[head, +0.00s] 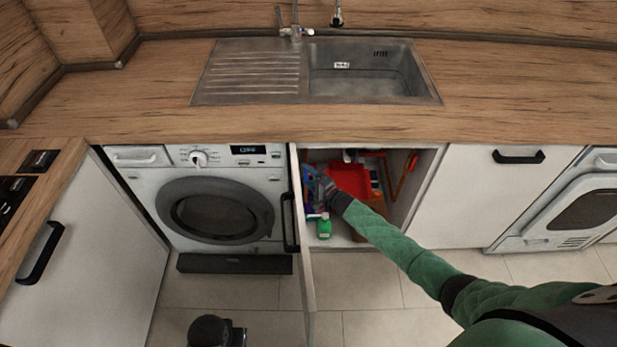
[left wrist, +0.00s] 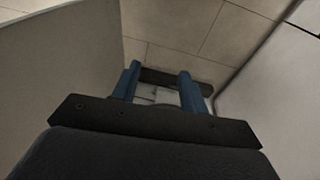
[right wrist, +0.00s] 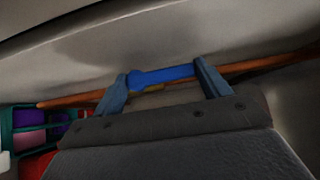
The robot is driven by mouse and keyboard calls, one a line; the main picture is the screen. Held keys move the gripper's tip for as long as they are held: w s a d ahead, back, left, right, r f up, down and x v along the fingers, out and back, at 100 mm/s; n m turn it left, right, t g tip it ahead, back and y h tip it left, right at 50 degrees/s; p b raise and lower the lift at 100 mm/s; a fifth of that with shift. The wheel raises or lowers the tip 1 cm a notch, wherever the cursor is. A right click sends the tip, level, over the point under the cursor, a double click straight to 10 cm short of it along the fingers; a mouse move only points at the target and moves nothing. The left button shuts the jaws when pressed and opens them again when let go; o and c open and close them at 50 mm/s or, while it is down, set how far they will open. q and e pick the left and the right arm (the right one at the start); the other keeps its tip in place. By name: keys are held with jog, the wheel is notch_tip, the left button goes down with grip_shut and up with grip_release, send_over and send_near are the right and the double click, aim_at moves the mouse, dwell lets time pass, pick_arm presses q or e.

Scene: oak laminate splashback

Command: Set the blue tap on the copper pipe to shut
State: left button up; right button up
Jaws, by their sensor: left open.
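The blue tap (right wrist: 162,76) shows in the right wrist view, its handle lying roughly along the copper pipe (right wrist: 255,65). The pipe runs across the view under the cabinet's pale inner surface. My right gripper (right wrist: 165,88) is open, its fingers wide apart, one near each end of the blue handle; whether either touches it I cannot tell. In the head view my right gripper (head: 322,188) reaches into the open sink cabinet (head: 425,180), and the tap cannot be made out there. My left gripper (left wrist: 158,88) is open and empty, low above the floor tiles.
The open cabinet door (head: 302,230) stands out between my arms. Inside are a red container (head: 350,179) and a green bottle (head: 323,228), beside the reaching hand. A washing machine (head: 215,205) is left of the door. Floor in front of the cabinet is clear.

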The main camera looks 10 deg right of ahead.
jog(key=c, duration=0.5)
jog(key=shift+o, duration=0.2)
jog(key=shift+f, duration=0.1)
